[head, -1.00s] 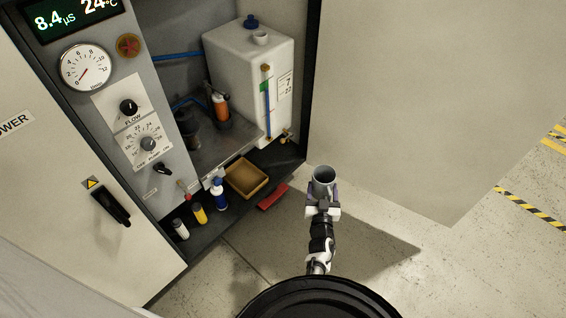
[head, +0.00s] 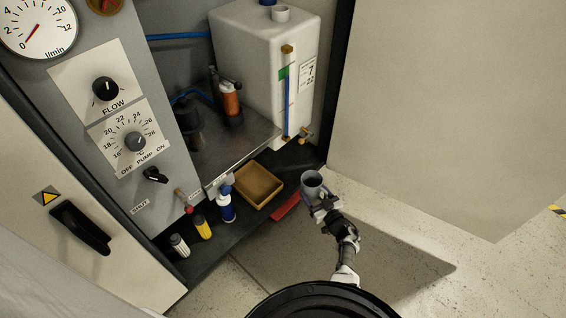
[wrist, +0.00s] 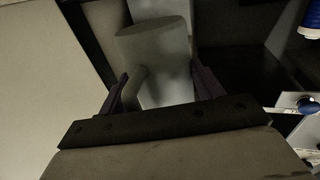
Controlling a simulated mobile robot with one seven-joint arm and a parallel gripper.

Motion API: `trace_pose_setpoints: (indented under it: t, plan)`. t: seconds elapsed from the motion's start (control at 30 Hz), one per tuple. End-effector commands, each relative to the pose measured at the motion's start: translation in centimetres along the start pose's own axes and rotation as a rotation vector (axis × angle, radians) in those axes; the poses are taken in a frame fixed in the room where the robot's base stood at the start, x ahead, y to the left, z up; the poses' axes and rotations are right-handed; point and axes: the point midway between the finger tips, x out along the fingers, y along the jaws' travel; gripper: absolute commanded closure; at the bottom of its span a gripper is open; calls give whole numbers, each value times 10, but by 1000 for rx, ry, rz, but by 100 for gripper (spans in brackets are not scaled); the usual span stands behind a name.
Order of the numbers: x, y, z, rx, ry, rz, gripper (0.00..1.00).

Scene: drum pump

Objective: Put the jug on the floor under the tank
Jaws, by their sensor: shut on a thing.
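The jug is a small grey open-topped vessel (head: 313,183). My gripper (head: 322,204) is shut on it and holds it upright in front of the cabinet's lower right corner. In the wrist view the jug (wrist: 160,62) sits between the two purple-grey fingers of my gripper (wrist: 160,90). The tank is the white box (head: 262,62) on the shelf inside the cabinet, with a sight tube and a brass tap (head: 304,133) low at its front right. The jug is in front of and below the tap in the picture. How high it is above the floor I cannot tell.
A tan tray (head: 258,200) and a red object (head: 286,206) lie on the dark cabinet floor. Several bottles, one of them blue (head: 227,205), stand to the left. An open door panel (head: 430,110) is at the right. The concrete floor (head: 385,240) in front is clear.

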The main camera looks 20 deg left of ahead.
Motion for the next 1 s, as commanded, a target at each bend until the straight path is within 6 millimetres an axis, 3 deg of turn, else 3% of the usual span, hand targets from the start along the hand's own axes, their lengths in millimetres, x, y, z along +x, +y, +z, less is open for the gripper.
trace_pose_setpoints:
  t: [0.03,0.1,0.23,0.33,0.8,1.0]
  plan:
    - [0,0,17,0,1,1,82]
    - [0,0,23,0,1,1,82]
    - [2,0,29,-1,2,0,82]
    - [15,-1,31,-3,2,-3,82]
    - [130,-1,34,-3,4,-2,82]
    - [159,0,30,-2,2,0,82]
